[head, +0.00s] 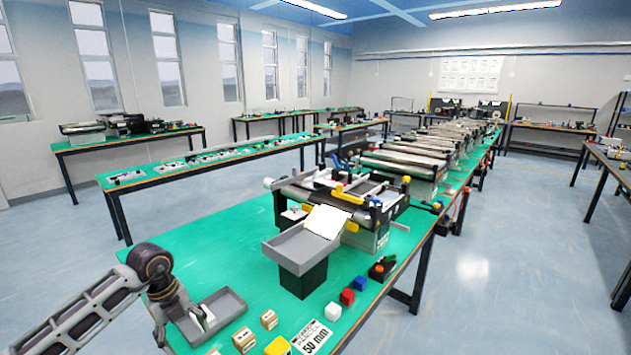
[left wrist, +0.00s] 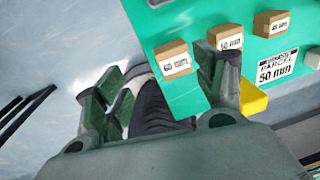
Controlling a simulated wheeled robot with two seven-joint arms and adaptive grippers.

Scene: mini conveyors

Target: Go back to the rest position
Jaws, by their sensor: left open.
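My left arm comes in from the lower left in the head view, and my left gripper (head: 182,322) hangs at the near left edge of the green table, beside the small grey tray. In the left wrist view the gripper (left wrist: 165,98) has its two fingers spread apart. No parcel shows between them; a dark ribbed part there is unclear. Beyond the fingers a parcel box (left wrist: 175,60), a second box (left wrist: 229,39) and a third box (left wrist: 271,24) stand on the table, apart from the gripper. My right gripper is not in view.
On the green table (head: 220,245) are a grey tray (head: 232,302), a raised grey tray (head: 285,250), a mini conveyor (head: 372,240), a yellow block (head: 278,346), a 50 mm sign (head: 313,337), and red (head: 347,297), white (head: 333,311) and blue cubes (head: 361,283).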

